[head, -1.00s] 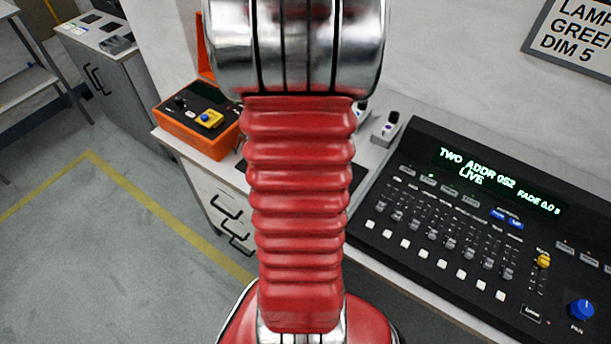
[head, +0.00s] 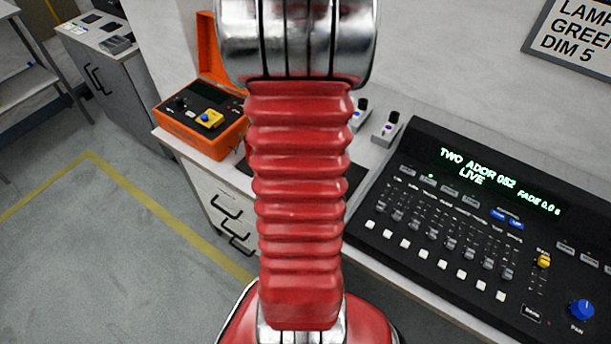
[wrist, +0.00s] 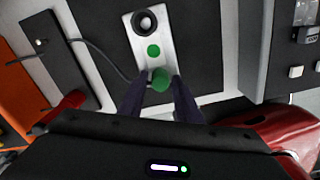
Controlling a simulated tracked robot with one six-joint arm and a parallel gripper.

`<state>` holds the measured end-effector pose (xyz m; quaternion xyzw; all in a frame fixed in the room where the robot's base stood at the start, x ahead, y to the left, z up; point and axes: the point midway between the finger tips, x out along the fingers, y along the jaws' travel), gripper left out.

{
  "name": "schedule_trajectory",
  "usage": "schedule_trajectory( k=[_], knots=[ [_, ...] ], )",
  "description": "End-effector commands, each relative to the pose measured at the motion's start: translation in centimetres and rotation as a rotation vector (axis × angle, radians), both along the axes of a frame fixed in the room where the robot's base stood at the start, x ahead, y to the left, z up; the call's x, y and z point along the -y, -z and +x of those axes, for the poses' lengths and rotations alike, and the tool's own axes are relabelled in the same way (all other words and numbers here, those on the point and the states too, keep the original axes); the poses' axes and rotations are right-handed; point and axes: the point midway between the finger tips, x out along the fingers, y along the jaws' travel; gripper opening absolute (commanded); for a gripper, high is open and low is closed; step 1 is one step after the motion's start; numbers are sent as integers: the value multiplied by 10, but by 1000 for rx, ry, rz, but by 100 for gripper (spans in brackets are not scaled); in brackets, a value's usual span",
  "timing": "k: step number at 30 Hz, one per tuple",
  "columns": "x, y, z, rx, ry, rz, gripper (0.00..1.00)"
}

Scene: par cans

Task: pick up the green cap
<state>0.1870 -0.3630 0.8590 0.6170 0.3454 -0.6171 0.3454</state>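The green cap (wrist: 160,80) is small and round and shows in the wrist view near the lower end of a pale box. My gripper (wrist: 161,85) has its two dark fingers on either side of it, one left and one right. A narrow gap seems to show between the fingers and the cap, so the gripper looks open around it. The pale box (wrist: 139,46) also carries a round black-ringed knob and a flat green dot. In the head view my own arm covers the middle, and the gripper and cap are hidden.
A black console (head: 450,215) with faders fills the right of the grey-white bench. An open orange case (head: 200,130) stands at the left. Two small pale boxes with knobs (head: 386,130) stand behind the arm. In the wrist view a dark cable (wrist: 100,52) runs left of the box.

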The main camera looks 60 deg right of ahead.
Motion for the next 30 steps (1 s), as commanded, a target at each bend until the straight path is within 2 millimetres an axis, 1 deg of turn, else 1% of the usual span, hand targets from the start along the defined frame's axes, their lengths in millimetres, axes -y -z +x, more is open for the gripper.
schedule_trajectory(
  k=[1, 2, 12, 19, 23, 26, 30],
  knots=[
    [0, 0, 0, 0, 0, 0, 27],
    [0, 0, 0, 0, 0, 0, 25],
    [0, 0, 0, 0, 0, 0, 1],
    [0, 0, 0, 0, 0, 0, 0],
    [1, -4, 0, 0, 1, -1, 0],
    [1, -12, 0, 1, 1, -3, 0],
    [1, -30, 0, 2, 1, -3, 0]
  ],
)
